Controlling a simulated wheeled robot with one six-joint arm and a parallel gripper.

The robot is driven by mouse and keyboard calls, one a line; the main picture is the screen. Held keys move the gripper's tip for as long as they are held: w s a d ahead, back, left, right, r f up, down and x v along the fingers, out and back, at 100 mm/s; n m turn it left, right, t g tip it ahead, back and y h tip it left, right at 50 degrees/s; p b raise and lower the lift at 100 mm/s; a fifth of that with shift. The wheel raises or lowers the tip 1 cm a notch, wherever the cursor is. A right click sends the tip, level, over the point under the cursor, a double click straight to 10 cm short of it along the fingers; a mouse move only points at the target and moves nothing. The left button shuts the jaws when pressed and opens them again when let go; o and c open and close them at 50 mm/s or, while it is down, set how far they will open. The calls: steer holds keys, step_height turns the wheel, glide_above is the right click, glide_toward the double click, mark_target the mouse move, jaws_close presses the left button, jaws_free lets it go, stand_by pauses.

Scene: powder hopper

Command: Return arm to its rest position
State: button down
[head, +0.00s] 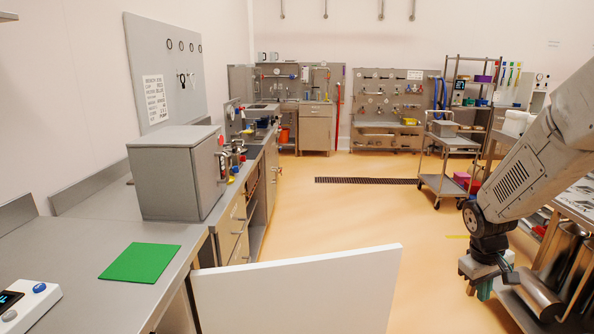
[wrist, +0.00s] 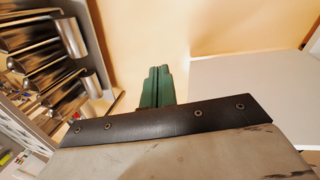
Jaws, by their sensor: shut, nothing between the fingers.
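My arm reaches in from the right edge of the head view and hangs downward. My gripper (head: 484,291) is at its lower end, above the floor near the right side. In the wrist view, the two green fingers of my gripper (wrist: 157,84) lie side by side and touch. Nothing is held between them. The floor (wrist: 155,35) shows beyond the fingertips.
A shelf with metal cylinders (head: 563,257) stands close to the right of my gripper; cylinders (wrist: 50,60) also show in the wrist view. A white panel (head: 300,292) stands at the front middle. A green mat (head: 140,263) lies on the left counter. The central floor (head: 390,215) is clear.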

steer(key=s+a+r+y, duration=0.1)
steer(key=s+a+r, duration=0.8)
steer(key=s+a, duration=0.1)
steer(key=s+a+r+m+t+y, duration=0.1)
steer(key=s+a+r, duration=0.8)
steer(key=s, duration=0.4)
steer(key=shift+s+a+t+y, duration=0.15)
steer(key=shift+a+t+y, duration=0.15)
steer(key=shift+a, duration=0.35)
